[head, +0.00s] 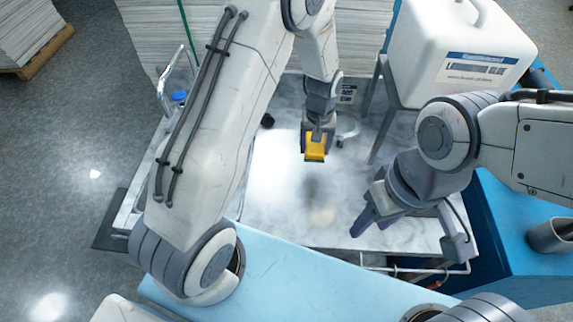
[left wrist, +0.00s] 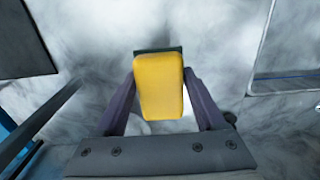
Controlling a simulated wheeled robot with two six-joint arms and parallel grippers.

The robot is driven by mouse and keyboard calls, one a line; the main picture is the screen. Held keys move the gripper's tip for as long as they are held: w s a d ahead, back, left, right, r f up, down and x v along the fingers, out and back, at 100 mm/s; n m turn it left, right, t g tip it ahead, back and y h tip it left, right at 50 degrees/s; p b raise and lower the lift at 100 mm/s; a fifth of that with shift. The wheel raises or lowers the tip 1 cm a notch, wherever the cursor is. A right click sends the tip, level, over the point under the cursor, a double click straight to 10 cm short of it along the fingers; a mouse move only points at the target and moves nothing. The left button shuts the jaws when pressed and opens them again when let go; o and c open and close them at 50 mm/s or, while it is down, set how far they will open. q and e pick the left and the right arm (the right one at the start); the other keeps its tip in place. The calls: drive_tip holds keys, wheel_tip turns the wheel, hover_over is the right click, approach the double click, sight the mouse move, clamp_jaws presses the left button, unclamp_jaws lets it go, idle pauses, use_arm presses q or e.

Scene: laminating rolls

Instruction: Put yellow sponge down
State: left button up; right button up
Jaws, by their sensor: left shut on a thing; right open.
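The yellow sponge (head: 315,148) is a small block with a dark backing at its far end. My left gripper (head: 318,140) is shut on it, over the middle of the metal worktop (head: 275,190). In the left wrist view the sponge (left wrist: 160,88) sits between both fingers, with the grey worktop behind it. I cannot tell how far it is above the surface. My right gripper (head: 368,212) is open and empty over the right part of the worktop, pointing down and left.
A white glue container (head: 455,55) stands at the back right. A blue cabinet (head: 520,230) with a metal cup (head: 550,235) is at the right. Stacks of sheets (head: 180,40) stand behind the worktop. A tap (head: 168,90) is at the left. The worktop's middle is clear.

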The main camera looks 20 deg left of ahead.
use_arm(q)
drive_tip(key=p, duration=0.3)
hover_over(285, 172)
wheel_tip(285, 172, down, 5)
drive_tip(key=shift+f, duration=0.1)
wheel_tip(285, 172, down, 3)
drive_tip(key=shift+f+p, duration=0.2)
drive_tip(key=shift+p, duration=0.4)
drive_tip(key=shift+f, duration=0.2)
drive_tip(key=shift+f, duration=0.25)
drive_tip(key=o, duration=1.6)
drive_tip(key=shift+r, duration=0.15)
